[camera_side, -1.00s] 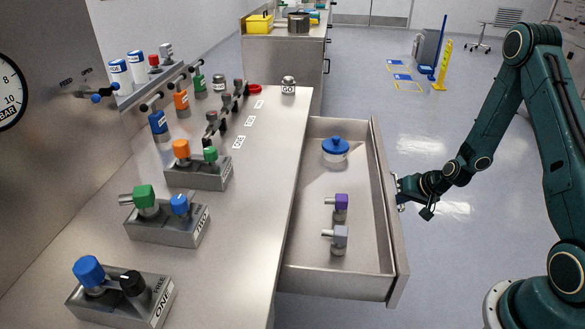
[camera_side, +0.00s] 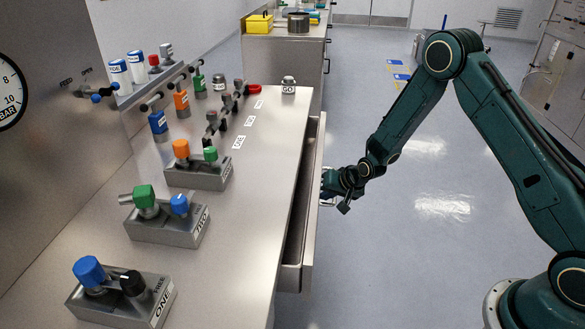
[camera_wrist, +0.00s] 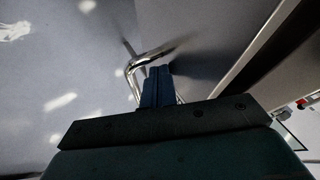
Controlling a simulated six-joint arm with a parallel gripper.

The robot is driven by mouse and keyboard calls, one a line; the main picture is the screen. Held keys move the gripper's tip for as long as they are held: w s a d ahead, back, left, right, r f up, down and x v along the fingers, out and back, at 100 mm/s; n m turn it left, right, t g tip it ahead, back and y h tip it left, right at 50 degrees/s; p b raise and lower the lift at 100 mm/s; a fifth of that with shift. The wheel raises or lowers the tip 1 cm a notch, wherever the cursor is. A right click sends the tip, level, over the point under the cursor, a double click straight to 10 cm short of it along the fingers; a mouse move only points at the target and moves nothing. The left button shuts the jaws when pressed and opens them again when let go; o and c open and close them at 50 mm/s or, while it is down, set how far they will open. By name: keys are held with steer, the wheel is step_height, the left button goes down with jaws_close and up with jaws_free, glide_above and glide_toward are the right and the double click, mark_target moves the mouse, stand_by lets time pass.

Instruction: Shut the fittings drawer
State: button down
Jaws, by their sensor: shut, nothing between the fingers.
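The fittings drawer (camera_side: 312,215) is almost fully in under the steel bench, with its front panel standing a little out from the bench edge and a narrow dark gap behind it. Its contents are hidden in the side view. My gripper (camera_side: 326,187) is at the outer face of the drawer front, by the handle. In the wrist view my gripper's fingers (camera_wrist: 158,85) are together and empty, beside the curved metal handle (camera_wrist: 140,62). I cannot tell whether they touch it.
A back bench (camera_side: 285,60) stands beyond. The floor (camera_side: 420,180) to the right of the drawer is clear.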

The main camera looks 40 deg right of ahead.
mark_target(315, 193)
steer(key=shift+w+a, duration=1.4)
steer(key=shift+r, duration=0.1)
steer(key=v, duration=1)
steer(key=s+d+f+m+y, duration=0.1)
steer(key=s+d+f+y, duration=0.2)
steer(key=s+y, duration=0.2)
steer(key=shift+s+f+g+y, duration=0.2)
steer(key=shift+s+g+y, duration=0.2)
steer(key=shift+s, duration=0.55)
